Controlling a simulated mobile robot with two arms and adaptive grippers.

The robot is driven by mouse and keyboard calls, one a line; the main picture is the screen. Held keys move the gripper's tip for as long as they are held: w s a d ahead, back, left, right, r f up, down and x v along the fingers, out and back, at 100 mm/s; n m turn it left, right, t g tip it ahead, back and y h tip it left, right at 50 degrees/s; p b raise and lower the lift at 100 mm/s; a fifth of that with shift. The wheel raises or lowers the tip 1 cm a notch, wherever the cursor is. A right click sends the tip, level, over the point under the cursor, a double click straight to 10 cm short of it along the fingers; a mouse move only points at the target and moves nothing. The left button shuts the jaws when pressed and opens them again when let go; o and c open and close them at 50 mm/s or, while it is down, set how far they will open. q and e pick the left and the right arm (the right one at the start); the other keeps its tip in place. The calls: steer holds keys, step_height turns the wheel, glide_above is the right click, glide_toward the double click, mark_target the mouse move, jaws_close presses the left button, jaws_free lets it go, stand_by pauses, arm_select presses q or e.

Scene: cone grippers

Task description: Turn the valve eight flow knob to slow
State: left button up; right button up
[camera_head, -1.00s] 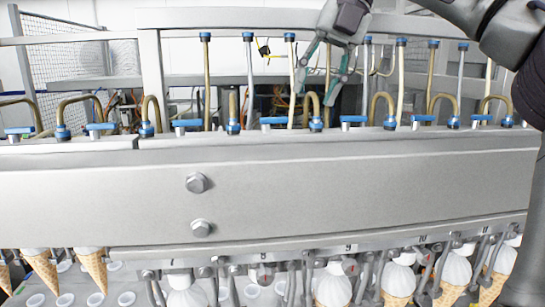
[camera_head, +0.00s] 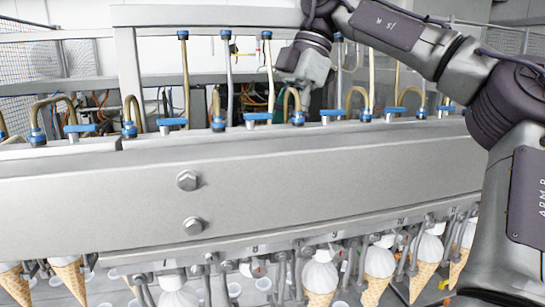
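A row of blue lever knobs on pale stems runs along the top of the long steel manifold (camera_head: 330,170). One blue knob (camera_head: 257,117) stands roughly above the small label 8 (camera_head: 255,249) on the lower rail; I cannot read any flow marking on it. My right gripper (camera_head: 303,84) hangs from above, behind and a little right of this knob, near a curved brass tube (camera_head: 291,97). It looks apart from the knob. Its fingers are foreshortened and partly hidden, so their opening is unclear. My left gripper is out of view.
Other blue knobs (camera_head: 172,122) and (camera_head: 333,113) flank this one. Upright hoses (camera_head: 186,70) and curved brass tubes (camera_head: 131,108) crowd the space behind. Ice cream cones (camera_head: 320,275) hang below the manifold.

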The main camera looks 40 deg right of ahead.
steer(key=p+x, duration=0.1)
steer(key=x, duration=0.4)
steer(key=shift+a+f, duration=0.15)
steer(key=shift+f, duration=0.2)
steer(key=shift+w, duration=0.1)
